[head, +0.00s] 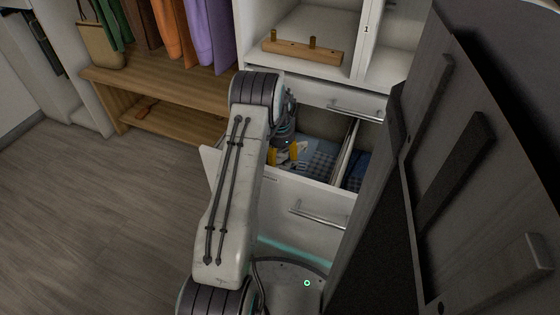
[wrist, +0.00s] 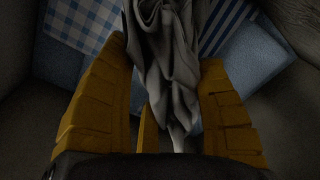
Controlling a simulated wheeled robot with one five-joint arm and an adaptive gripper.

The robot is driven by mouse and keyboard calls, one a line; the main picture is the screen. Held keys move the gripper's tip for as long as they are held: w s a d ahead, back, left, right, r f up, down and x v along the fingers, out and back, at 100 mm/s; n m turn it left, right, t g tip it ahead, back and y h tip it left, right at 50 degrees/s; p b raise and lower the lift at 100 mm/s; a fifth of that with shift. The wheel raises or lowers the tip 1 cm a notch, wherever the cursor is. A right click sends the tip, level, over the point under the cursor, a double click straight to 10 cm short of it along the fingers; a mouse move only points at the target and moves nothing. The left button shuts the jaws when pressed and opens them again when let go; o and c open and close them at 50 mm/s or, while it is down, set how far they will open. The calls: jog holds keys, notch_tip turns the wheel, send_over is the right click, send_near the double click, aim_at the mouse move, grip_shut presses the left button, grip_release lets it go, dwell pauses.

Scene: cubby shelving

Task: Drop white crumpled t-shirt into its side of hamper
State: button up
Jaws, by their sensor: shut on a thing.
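The white crumpled t-shirt (wrist: 170,60) looks grey in the shade. It hangs in folds between the yellow fingers of my gripper (wrist: 169,75), which is shut on it. In the head view my gripper (head: 284,154) is inside or just above the left compartment of the pull-out hamper (head: 310,194); the arm partly hides it, and the t-shirt is hard to make out there. A light divider (head: 346,152) splits the hamper. Blue cloth lies under the t-shirt in the wrist view, with a checked piece (wrist: 92,22) and a striped piece (wrist: 224,25).
The right compartment holds dark blue checked cloth (head: 357,172). A closed drawer (head: 335,103) sits above the hamper, under a cubby with a wooden peg block (head: 302,52). A wooden bench (head: 165,88) stands left below hanging clothes. The wood floor (head: 95,210) at left is clear.

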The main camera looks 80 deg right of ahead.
jog(key=shift+f, duration=0.4)
jog(key=shift+f, duration=0.4)
jog(key=o, duration=1.1)
jog(key=shift+o, duration=0.2)
jog(key=shift+r, duration=0.2)
